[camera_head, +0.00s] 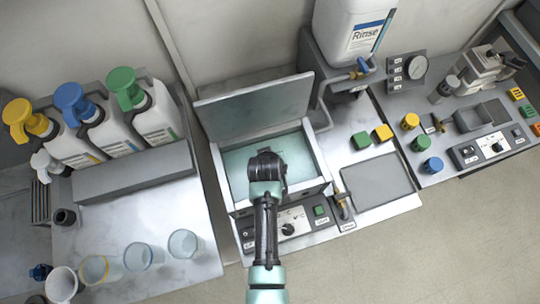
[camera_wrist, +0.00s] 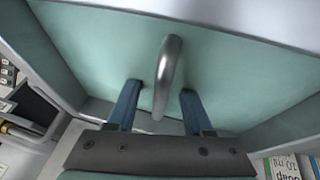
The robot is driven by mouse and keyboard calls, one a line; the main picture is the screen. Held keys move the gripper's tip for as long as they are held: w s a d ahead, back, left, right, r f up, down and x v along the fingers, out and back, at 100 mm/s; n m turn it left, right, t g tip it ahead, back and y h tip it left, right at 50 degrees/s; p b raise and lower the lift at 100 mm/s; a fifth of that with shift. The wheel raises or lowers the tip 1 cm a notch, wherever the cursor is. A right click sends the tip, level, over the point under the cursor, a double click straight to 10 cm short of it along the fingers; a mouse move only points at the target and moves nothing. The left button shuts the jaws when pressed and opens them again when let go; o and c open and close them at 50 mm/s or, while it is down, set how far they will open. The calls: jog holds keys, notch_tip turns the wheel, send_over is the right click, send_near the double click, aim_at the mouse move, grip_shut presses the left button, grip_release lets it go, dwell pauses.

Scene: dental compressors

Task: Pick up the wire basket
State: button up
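No wire mesh of a basket shows in either view. In the wrist view, a curved grey metal bar (camera_wrist: 168,68), which looks like a handle, stands between the two blue fingers of my gripper (camera_wrist: 160,88). The fingers are apart, with a gap visible on each side of the bar, so my gripper is open around it. Pale green surfaces surround the bar. In the head view, my arm reaches over the open tank (camera_head: 235,168) with pale green inside, and hides its middle and my fingertips.
The tank's raised lid (camera_head: 255,108) stands behind my arm. A control panel (camera_head: 290,226) is at the tank's front. Pump bottles (camera_head: 152,118) and clear cups (camera_head: 138,257) stand on the left. A grey tray (camera_head: 378,186) and a Rinse canister (camera_head: 350,35) are to the right.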

grip_shut()
dwell(1.3)
